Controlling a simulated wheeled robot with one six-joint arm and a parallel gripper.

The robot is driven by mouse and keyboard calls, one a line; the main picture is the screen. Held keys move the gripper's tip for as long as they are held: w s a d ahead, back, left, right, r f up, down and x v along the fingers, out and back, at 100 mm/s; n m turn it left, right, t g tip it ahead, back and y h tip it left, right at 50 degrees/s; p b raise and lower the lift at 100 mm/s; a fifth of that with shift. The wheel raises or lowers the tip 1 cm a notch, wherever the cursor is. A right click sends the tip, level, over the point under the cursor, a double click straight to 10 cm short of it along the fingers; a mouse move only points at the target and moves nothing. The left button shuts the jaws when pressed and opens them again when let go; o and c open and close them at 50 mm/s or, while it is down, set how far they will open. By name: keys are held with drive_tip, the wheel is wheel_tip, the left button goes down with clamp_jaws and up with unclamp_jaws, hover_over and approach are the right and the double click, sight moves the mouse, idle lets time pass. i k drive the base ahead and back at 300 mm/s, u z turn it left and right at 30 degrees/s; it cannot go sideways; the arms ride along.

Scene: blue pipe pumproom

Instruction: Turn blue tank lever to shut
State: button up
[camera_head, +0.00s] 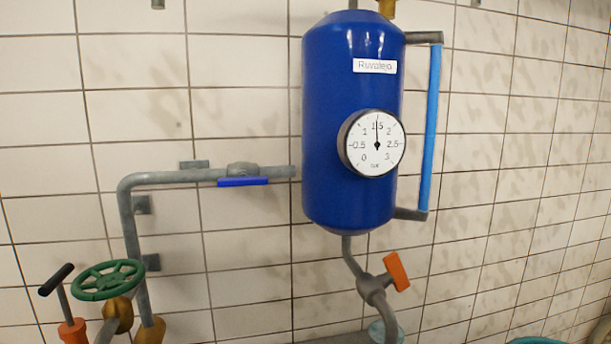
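The blue tank (335,110) hangs on the tiled wall, with a white label and a round gauge (365,158) whose needle points near 1.5. A lever with a blue handle (243,182) sits on the grey pipe left of the tank; its handle lies parallel to the horizontal pipe. Below the tank, a grey valve on the bottom pipe carries an orange lever (397,271), tilted and pointing up and to the right, across the pipe. I cannot tell for sure which of these the task means. My gripper is not in view.
A green handwheel (107,280) and a black T-handle (57,280) on an orange base stand at the lower left. A grey pipe (127,215) bends down there. A light blue tube (430,128) runs along the tank's right side. The wall at right is bare.

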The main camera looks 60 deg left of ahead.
sight(242, 178)
drive_tip(key=i, duration=0.35)
drive_tip(key=u, duration=2.4)
drive_tip(key=i, duration=0.5)
